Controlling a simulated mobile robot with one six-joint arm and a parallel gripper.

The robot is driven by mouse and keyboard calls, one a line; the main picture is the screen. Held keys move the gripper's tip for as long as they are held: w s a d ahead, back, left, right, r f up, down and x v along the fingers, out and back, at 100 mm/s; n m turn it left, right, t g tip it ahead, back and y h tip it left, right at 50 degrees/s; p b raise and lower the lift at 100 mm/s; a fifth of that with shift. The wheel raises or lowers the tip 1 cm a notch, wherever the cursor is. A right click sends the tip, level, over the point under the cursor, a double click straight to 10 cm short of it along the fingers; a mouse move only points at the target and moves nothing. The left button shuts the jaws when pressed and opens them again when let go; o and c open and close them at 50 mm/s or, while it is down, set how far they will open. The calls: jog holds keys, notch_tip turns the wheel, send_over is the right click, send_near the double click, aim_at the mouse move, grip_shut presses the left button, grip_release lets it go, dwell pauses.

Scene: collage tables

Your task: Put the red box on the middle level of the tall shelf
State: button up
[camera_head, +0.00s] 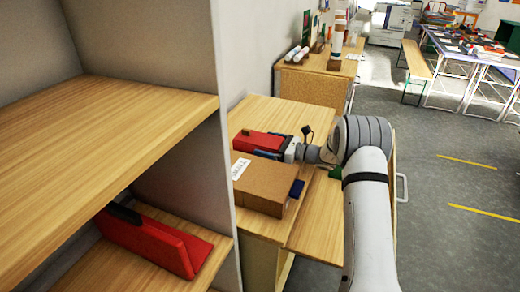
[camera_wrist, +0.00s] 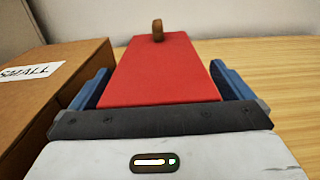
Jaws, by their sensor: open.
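The red box (camera_head: 257,141) lies on a wooden table beside a brown cardboard box. It also shows in the wrist view (camera_wrist: 160,65), with a small brown knob-like thing at its far end. My gripper (camera_head: 276,146) is at the box's near end. In the wrist view its blue fingers (camera_wrist: 162,84) stand open on either side of the box, with a narrow gap visible at the right. The tall shelf (camera_head: 221,130) fills the left of the head view. Two of its wooden boards show; I cannot tell from this view which one is the middle level.
The cardboard box (camera_head: 263,184), marked "SMALL" in the wrist view (camera_wrist: 55,90), stands close to the gripper's left side. A red and black object (camera_head: 150,240) sits on the shelf's lower visible board. The upper visible board (camera_head: 110,130) looks bare. Grey floor (camera_head: 440,190) is open at right.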

jog(key=shift+w+a, duration=0.1)
jog(key=shift+a, duration=0.2)
jog(key=c, duration=1.1)
